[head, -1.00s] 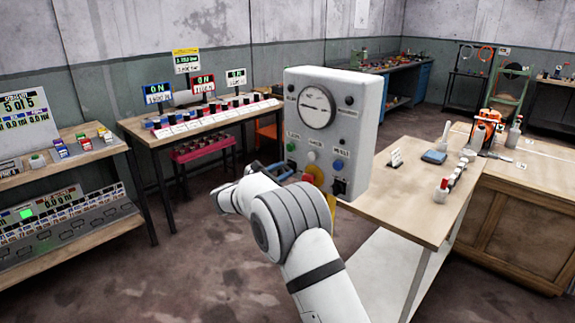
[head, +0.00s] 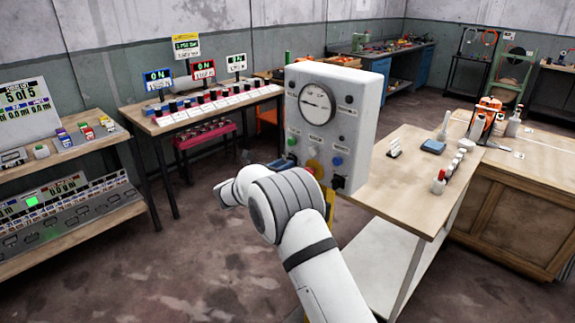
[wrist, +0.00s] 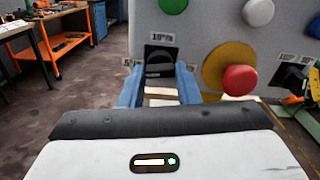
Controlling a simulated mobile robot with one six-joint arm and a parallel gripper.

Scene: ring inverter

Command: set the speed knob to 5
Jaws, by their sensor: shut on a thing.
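The grey control box (head: 352,100) stands upright with a round dial gauge (head: 317,103) near its top. In the wrist view, a black knob (wrist: 158,65) sits low on the box face under a small label plate that is hard to read. My gripper (wrist: 159,88) has its blue fingers on either side of this knob and is shut on it. The knob's pointer and exact setting cannot be made out. In the head view my arm hides most of the gripper and this knob.
A red button on a yellow disc (wrist: 229,64) sits just right of my gripper, with another black knob (wrist: 290,78) further right. Green, white and blue buttons sit above. A wooden table (head: 415,185) stands right of the box.

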